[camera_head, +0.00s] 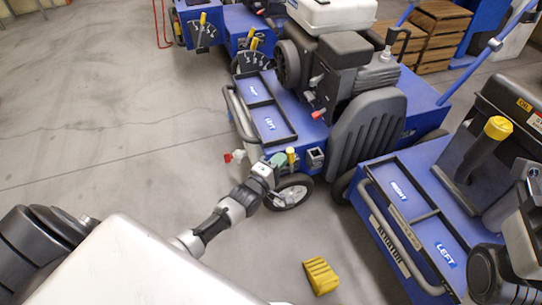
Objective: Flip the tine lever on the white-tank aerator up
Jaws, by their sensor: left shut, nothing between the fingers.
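The white-tank aerator is the blue machine (283,98) in the middle, with a white tank (332,12) on top. A short yellow-topped lever (291,152) stands at its near end, above the small wheel. Levers with yellow grips (254,43) rise from a black fan-shaped plate at its far left. I cannot tell for certain which is the tine lever. My left gripper (279,160) is shut and empty, just left of the short yellow-topped lever. I cannot tell whether they touch. My right gripper is not in view.
A red knob (228,157) sits left of my left gripper. A second blue aerator (405,205) stands at the right, with a yellow-topped lever (498,128). A yellow wedge block (321,276) lies on the floor. Wooden crates (437,30) are behind. The floor at left is clear.

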